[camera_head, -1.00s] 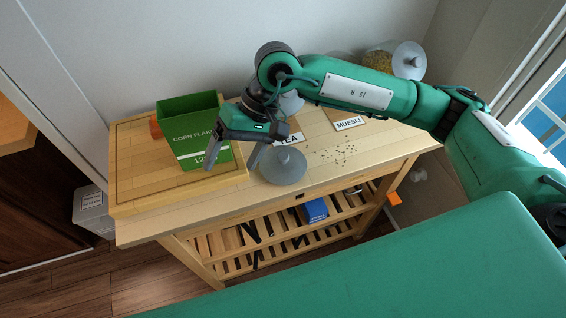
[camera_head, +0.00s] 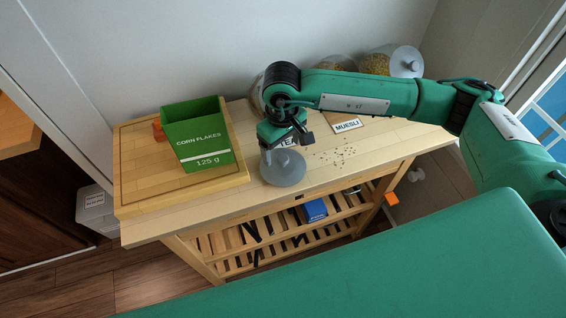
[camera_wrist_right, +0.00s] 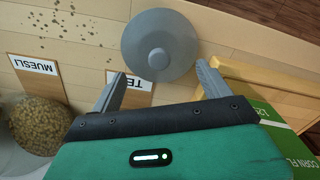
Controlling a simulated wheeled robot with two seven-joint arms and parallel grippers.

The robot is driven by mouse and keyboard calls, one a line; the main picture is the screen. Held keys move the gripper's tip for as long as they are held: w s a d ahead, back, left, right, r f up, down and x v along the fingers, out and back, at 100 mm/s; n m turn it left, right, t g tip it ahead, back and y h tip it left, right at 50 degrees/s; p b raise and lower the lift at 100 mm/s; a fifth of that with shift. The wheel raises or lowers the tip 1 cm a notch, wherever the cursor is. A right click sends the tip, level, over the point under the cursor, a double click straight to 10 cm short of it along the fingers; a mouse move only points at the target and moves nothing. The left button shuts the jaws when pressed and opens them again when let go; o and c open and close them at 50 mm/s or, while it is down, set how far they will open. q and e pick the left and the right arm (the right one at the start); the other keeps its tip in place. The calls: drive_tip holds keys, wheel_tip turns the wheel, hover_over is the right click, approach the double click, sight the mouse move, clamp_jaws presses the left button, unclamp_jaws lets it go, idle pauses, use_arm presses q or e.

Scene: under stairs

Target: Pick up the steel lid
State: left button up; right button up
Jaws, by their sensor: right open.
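The steel lid (camera_head: 284,170) is a round grey disc with a small central knob, lying on the wooden trolley top near its front edge. It also shows in the right wrist view (camera_wrist_right: 160,45), with its knob towards me. My right gripper (camera_head: 287,147) is over the lid's back part in the head view and partly covers it. In the right wrist view, the gripper's two fingers (camera_wrist_right: 162,76) are spread apart and empty, with the tips by the lid's near edge and the knob beyond them. I cannot tell the height gap. My left gripper is out of view.
A green corn flakes box (camera_head: 197,138) stands on a wooden board (camera_head: 140,187) to the left. TEA (camera_wrist_right: 133,88) and MUESLI (camera_head: 346,125) labels are behind. Filled jars (camera_head: 372,62) stand at the back. Crumbs (camera_head: 335,155) lie right of the lid.

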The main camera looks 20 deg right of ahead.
sight(283, 159)
drive_tip(key=shift+f+p, duration=0.55)
drive_tip(key=shift+p, duration=0.05)
wheel_tip(283, 159, down, 3)
drive_tip(key=shift+s+d+f+p, duration=0.1)
drive_tip(key=shift+p, duration=0.75)
drive_tip(key=shift+f, duration=0.5)
drive_tip(key=c, duration=1.7)
